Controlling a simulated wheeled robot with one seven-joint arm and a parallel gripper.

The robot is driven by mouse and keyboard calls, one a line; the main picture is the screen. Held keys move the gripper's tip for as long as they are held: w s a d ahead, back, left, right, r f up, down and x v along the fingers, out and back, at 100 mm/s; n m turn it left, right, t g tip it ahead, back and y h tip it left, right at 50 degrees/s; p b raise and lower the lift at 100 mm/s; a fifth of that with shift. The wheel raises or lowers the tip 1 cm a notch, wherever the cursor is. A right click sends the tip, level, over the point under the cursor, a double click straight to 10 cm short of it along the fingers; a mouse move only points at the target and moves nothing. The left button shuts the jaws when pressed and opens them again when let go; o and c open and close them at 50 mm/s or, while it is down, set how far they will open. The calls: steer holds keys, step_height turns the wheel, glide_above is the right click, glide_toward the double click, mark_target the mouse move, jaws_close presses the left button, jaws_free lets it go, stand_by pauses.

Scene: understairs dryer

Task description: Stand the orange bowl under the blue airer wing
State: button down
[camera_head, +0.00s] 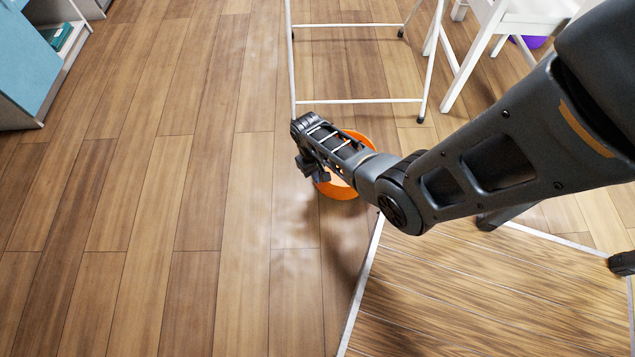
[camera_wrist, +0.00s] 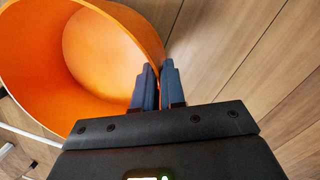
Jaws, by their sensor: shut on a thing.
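The orange bowl (camera_head: 340,190) is in the middle of the head view, partly hidden behind my arm. My gripper (camera_head: 313,168) is at its left side. In the wrist view the bowl (camera_wrist: 85,55) fills the upper left, its hollow in sight. There my gripper (camera_wrist: 158,85) is shut on the bowl's rim, with one finger inside the wall and one outside. I cannot tell whether the bowl touches the floor. A white metal frame, perhaps the airer (camera_head: 355,101), stands just beyond the bowl. No blue wing can be made out on it.
A white chair (camera_head: 490,40) stands at the upper right, with a purple object (camera_head: 530,42) behind it. A light blue panel (camera_head: 25,60) is at the upper left. A white-edged wood-look surface (camera_head: 480,300) lies at the lower right. The plank floor on the left is clear.

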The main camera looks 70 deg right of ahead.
step_height(320, 180, down, 4)
steer(key=b, duration=0.2)
steer(key=shift+w+a+b, duration=0.1)
steer(key=shift+a+b, duration=0.05)
steer(key=shift+b, duration=0.25)
steer(key=shift+f, duration=0.1)
steer(key=c, duration=1.2)
jaws_free()
